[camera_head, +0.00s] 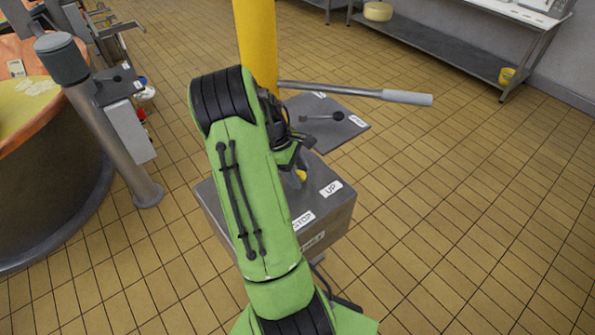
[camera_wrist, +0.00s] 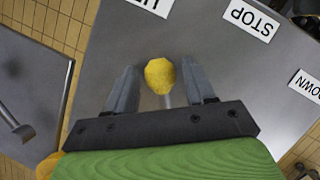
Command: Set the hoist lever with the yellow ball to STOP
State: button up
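The yellow ball (camera_wrist: 160,76) of the hoist lever sits between the two fingers of my gripper (camera_wrist: 162,88) in the wrist view, with visible gaps on both sides. My gripper is open around it. A short grey lever stem (camera_wrist: 166,101) shows below the ball. In the head view the yellow ball (camera_head: 301,175) is partly hidden by my gripper (camera_head: 296,160), near the UP label (camera_head: 331,188). The STOP label (camera_head: 303,221) lies on the grey box (camera_head: 335,212); STOP also shows in the wrist view (camera_wrist: 250,18), with a DOWN label (camera_wrist: 306,86) at right.
A second grey panel with a black-knobbed lever (camera_head: 337,116) stands behind the box. A long grey-handled bar (camera_head: 407,97) reaches right from the yellow post (camera_head: 257,40). A copper vat (camera_head: 50,165) and a grey post (camera_head: 115,140) stand at left. Tiled floor at right is clear.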

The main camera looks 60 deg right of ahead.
grip_shut()
jog(key=shift+a+m+y, duration=0.7)
jog(key=shift+a+m, duration=1)
jog(key=shift+m, duration=0.1)
jog(key=shift+w+a+m+y, duration=0.3)
jog(key=shift+a+m, duration=0.55)
jog(key=shift+w+a+m+y, duration=0.3)
jog(key=shift+a+m, duration=0.55)
jog(key=shift+o, duration=0.8)
grip_release()
jog(key=p+v, duration=0.2)
jog(key=v, duration=1.3)
jog(key=shift+s+r, duration=0.15)
jog(key=shift+r, duration=0.35)
